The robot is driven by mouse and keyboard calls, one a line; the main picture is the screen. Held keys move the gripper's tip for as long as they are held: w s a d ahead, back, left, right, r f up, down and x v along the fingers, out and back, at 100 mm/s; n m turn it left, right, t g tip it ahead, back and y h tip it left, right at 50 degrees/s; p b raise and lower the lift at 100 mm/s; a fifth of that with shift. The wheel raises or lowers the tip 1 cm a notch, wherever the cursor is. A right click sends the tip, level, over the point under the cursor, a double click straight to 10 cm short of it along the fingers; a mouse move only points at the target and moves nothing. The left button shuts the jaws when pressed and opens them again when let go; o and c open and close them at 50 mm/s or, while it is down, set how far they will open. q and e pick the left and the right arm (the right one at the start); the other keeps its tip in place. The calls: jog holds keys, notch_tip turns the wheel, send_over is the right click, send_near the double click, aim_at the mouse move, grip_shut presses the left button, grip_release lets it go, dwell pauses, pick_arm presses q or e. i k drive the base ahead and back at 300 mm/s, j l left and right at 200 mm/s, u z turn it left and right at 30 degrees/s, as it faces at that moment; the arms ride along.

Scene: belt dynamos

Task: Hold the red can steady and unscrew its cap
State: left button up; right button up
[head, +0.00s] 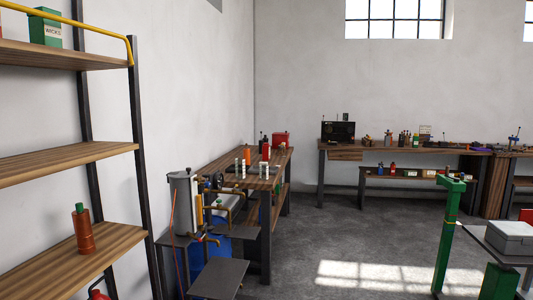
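No gripper of mine is in view. Several red things could be the red can, and I cannot tell which it is. A red can-like container (280,139) stands at the back of the wooden bench along the left wall. A red cylinder (265,152) stands in front of it on the same bench. Part of another red object (98,293) shows at the bottom left edge, mostly cut off. All are too small or cut off to make out a cap clearly.
A grey tank (184,205) stands before the left bench (282,157). A green post (447,235) stands at right. The middle floor (330,240) is clear.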

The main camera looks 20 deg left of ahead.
aim_at(265, 149)
jog(key=i, duration=4.15)
jog(key=i+l+u, duration=0.15)
jog(key=i, duration=0.35)
jog(key=i+l+u, duration=0.2)
jog(key=i, duration=0.3)
jog(key=i+l+u, duration=0.15)
jog(key=i, duration=0.35)
jog(key=i+l+u, duration=0.2)
jog(key=i+l, duration=0.25)
